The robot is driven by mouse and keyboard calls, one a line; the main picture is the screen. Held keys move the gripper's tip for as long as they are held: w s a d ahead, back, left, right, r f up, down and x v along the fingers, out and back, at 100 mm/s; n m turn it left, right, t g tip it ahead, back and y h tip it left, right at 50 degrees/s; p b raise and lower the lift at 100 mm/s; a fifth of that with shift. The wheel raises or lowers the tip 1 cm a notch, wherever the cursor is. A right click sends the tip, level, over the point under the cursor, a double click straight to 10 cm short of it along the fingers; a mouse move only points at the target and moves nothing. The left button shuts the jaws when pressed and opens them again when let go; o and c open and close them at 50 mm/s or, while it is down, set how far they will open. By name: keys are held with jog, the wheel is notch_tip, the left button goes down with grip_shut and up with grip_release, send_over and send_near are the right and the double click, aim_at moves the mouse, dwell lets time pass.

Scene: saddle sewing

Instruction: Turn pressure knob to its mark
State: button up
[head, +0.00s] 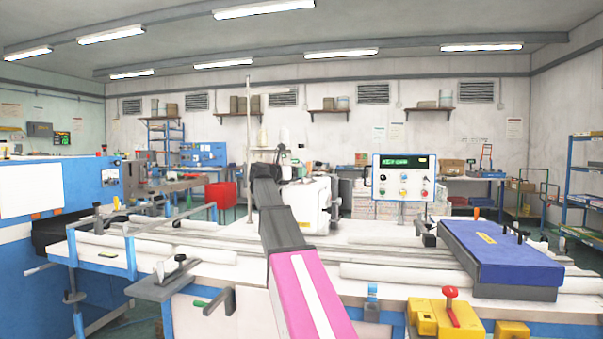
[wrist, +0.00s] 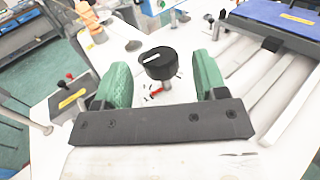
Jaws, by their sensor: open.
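The pressure knob (wrist: 158,62) is a round black knob with a white line on its top, seen in the wrist view. It stands above a white surface with small dark marks and a red mark beside it. My gripper (wrist: 161,80) has two green-padded fingers, one on each side of the knob and apart from it. The gripper is open and empty. In the head view my arm reaches forward to the white sewing machine (head: 308,203), and its dark end (head: 266,171) hides the knob there.
A control panel (head: 403,177) with a green display stands right of the machine. A blue-topped block (head: 505,250) lies on the right of the table. A yellow fixture with a red handle (head: 450,318) is at the front right. White rollers (head: 400,272) run along the table.

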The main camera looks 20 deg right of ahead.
jog(key=v, duration=0.7)
jog(key=shift+a, duration=0.25)
